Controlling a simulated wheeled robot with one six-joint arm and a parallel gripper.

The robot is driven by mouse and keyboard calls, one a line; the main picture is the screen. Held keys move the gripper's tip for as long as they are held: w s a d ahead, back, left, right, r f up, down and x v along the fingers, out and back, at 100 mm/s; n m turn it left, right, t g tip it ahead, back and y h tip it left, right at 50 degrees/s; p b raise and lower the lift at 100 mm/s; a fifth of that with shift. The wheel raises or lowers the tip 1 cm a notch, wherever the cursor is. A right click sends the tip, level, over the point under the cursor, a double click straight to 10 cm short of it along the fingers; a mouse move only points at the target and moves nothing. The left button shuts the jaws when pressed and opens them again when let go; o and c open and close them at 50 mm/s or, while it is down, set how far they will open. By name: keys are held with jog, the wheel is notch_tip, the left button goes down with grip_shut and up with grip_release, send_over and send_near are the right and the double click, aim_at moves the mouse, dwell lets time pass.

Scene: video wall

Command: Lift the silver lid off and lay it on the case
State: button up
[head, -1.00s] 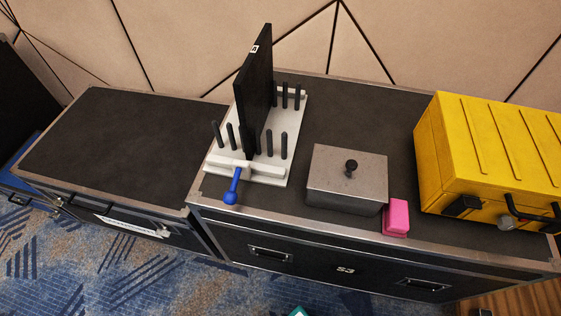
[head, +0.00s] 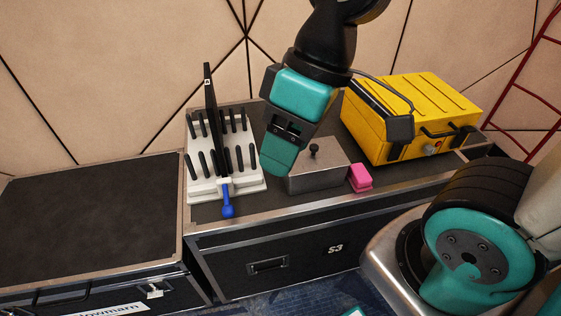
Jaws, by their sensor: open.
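The silver lid (head: 328,158) has a small black knob and sits on top of a grey metal box (head: 322,179). The box stands on the black flight case (head: 240,213) marked S3. My gripper (head: 279,160) is open and empty, pointing down at the left of the lid in the picture. One teal finger shows plainly; the other is not clearly visible. The gripper hides the left part of the lid and box. I cannot tell its exact height or gap to them.
A pink block (head: 360,178) stands just right of the box. A white rack (head: 205,188) with black pegs, an upright black panel and a blue-handled piece stands left. A yellow case (head: 421,101) stands at the right. The lower case top (head: 80,228) at left is bare.

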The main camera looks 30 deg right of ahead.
jog(key=w+d+f+n, duration=0.2)
jog(key=w+d, duration=0.3)
jog(key=w, duration=0.4)
jog(key=n+h, duration=0.3)
send_near(314, 146)
notch_tip(314, 146, down, 4)
jog(key=shift+d+f, duration=0.1)
jog(key=shift+d, duration=0.05)
jog(key=shift+w+a+f+p, duration=0.1)
jog(key=shift+a+f+p, duration=0.1)
jog(key=shift+f, duration=0.8)
jog(key=shift+s+a+f+p, duration=0.1)
jog(key=shift+a+f+p, duration=0.05)
jog(key=shift+f, duration=0.85)
jog(key=shift+w+a+f+p, duration=0.1)
jog(key=shift+a+f+p, duration=0.1)
jog(key=shift+f, duration=0.8)
grip_shut()
jog(key=shift+r, duration=0.15)
